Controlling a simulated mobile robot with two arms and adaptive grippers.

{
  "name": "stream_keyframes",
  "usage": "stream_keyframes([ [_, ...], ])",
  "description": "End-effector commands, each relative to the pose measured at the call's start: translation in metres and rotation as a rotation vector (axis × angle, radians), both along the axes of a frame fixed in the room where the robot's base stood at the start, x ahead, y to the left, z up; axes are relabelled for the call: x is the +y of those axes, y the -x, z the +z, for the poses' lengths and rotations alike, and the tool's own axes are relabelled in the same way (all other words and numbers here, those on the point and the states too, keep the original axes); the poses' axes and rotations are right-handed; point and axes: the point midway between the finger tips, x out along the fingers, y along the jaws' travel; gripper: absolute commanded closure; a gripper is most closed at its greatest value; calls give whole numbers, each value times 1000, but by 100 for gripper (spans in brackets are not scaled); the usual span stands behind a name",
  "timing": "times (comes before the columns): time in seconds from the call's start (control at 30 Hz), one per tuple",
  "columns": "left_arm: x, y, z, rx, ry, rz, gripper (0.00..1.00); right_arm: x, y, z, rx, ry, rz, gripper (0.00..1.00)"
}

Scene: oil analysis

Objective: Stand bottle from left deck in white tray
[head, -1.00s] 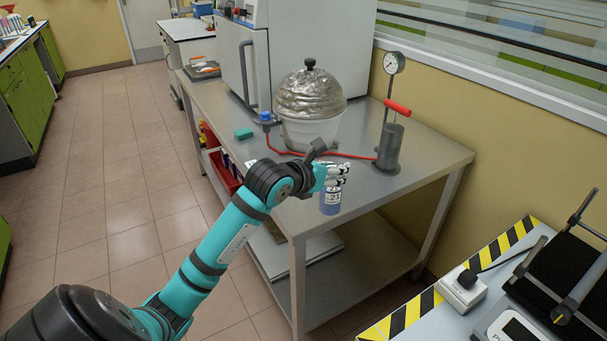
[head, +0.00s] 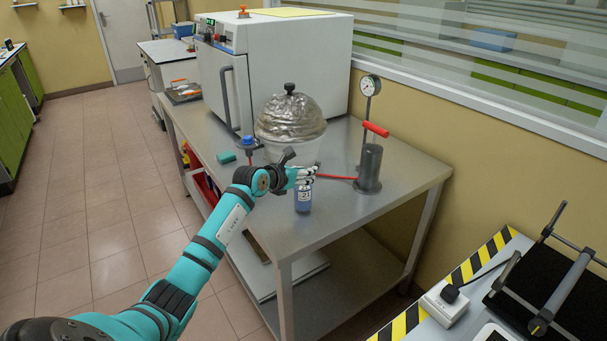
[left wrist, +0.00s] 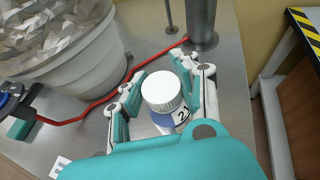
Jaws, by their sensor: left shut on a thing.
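In the left wrist view the bottle's white cap (left wrist: 161,90) shows between the two fingers (left wrist: 160,100), with the bottle upright. It is over the front part of the steel table (head: 345,212); I cannot tell whether its base touches the top. I cannot make out a white tray for certain in these views. My right gripper is not in view.
A white tub with a crumpled foil dome (head: 290,115) stands behind the gripper. A hand pump with a gauge and red handle (head: 370,165) stands to the right, with a red hose. A green block (head: 226,157) lies left. A striped-edge bench (head: 440,305) is at lower right.

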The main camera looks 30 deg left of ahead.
Motion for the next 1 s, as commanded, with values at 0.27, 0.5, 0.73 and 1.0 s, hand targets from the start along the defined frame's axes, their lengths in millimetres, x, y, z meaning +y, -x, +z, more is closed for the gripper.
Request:
stream_keyframes([
  [0.27,1,0,-7,-3,-1,1,100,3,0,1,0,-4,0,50],
  [0.5,0,0,-11,-1,-1,1,60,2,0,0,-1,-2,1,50],
  [0.73,0,0,-11,-1,-1,1,45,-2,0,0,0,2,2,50],
  [1.0,1,4,-7,-1,-2,0,45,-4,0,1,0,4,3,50],
])
